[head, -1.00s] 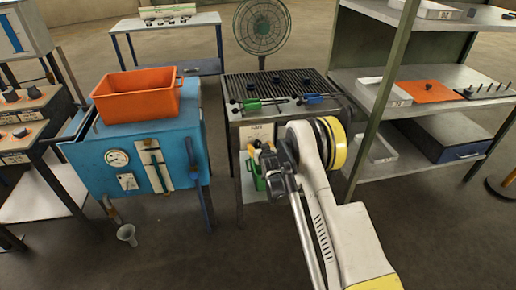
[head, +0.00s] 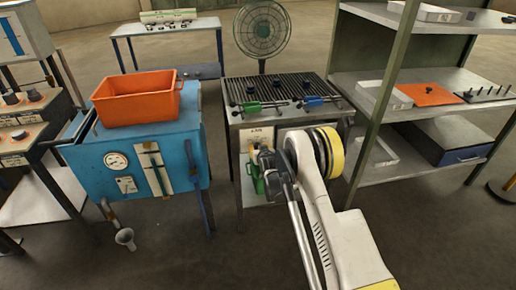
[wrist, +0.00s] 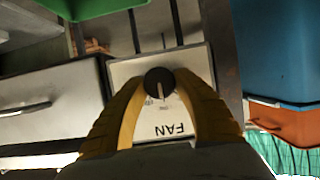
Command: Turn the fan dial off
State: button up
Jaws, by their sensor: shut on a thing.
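The fan dial (wrist: 160,83) is a round dark knob with a pale pointer line, on a white panel (wrist: 141,70) marked FAN. In the wrist view the lettering is upside down and the pointer line runs nearly straight up and down. My gripper (wrist: 160,76) has its two yellow fingers on either side of the dial, shut on it. In the head view my gripper (head: 259,164) is at the front of the grilled bench, and hides the dial. The fan (head: 263,30) stands behind the bench.
A blue cabinet (head: 90,165) with an orange bin (head: 137,98) stands left of the grilled bench (head: 272,85). Green and blue handled tools lie on the bench top. A shelf rack (head: 376,100) stands close on the right. Bare floor lies in front.

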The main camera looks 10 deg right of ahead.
jog(key=n+h, duration=0.2)
jog(key=n, duration=0.1)
jog(key=shift+a+n, duration=0.2)
jog(key=shift+n, duration=0.1)
jog(key=shift+n+t+h, duration=0.3)
jog(key=shift+n+h, duration=0.7)
jog(key=shift+n, duration=0.3)
jog(key=o, duration=1.2)
jog(key=shift+c, duration=0.2)
jog(key=v, duration=1.2)
